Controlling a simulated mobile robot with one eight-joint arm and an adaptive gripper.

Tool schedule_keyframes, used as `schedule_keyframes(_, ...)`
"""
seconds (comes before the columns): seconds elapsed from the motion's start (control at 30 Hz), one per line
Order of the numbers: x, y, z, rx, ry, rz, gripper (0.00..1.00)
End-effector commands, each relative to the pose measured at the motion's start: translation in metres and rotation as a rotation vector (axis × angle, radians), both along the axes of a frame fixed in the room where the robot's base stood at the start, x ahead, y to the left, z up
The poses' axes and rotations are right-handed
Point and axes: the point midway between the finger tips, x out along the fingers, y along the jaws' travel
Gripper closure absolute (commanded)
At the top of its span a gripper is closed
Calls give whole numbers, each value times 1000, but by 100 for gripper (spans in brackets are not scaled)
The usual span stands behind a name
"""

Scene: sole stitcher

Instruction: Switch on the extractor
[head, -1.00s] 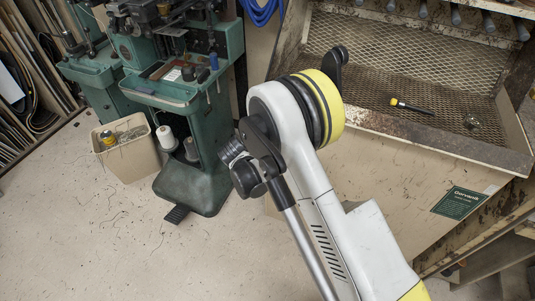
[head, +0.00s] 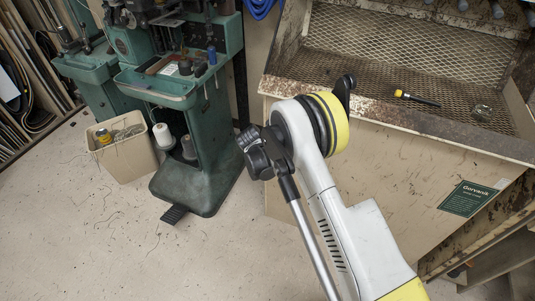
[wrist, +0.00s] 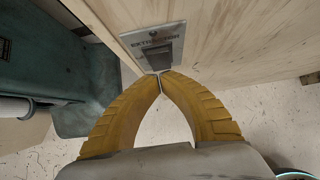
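In the wrist view, a grey metal plate marked "EXTRACTOR" (wrist: 140,46) is fixed to a pale, wood-like panel. A dark switch (wrist: 168,50) sits on the plate, below the lettering. My gripper (wrist: 160,74) has two curved, ribbed yellow fingers with their tips together and nothing visible between them. The tips are at the lower edge of the plate, just below the switch in the picture. I cannot tell whether they touch it. The extractor bench (head: 400,150) shows at the right of the head view. The switch and my gripper do not show there.
A screwdriver (head: 417,98) and a small glass-like item (head: 483,112) lie on the bench's mesh top. A green stitching machine (head: 200,150) stands at left, with a cream bin (head: 125,155) beside it. The pale floor (head: 130,240) at front left is mostly clear.

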Motion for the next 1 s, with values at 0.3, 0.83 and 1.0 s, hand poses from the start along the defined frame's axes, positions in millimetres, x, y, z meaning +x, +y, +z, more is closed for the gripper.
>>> schedule_keyframes(0.3, 2, -1, 0, 1, 0, -1, 100)
schedule_keyframes(0.83, 10, -3, 2, 0, 0, 0, 100)
schedule_keyframes(1.0, 10, -3, 10, 0, 0, 0, 100)
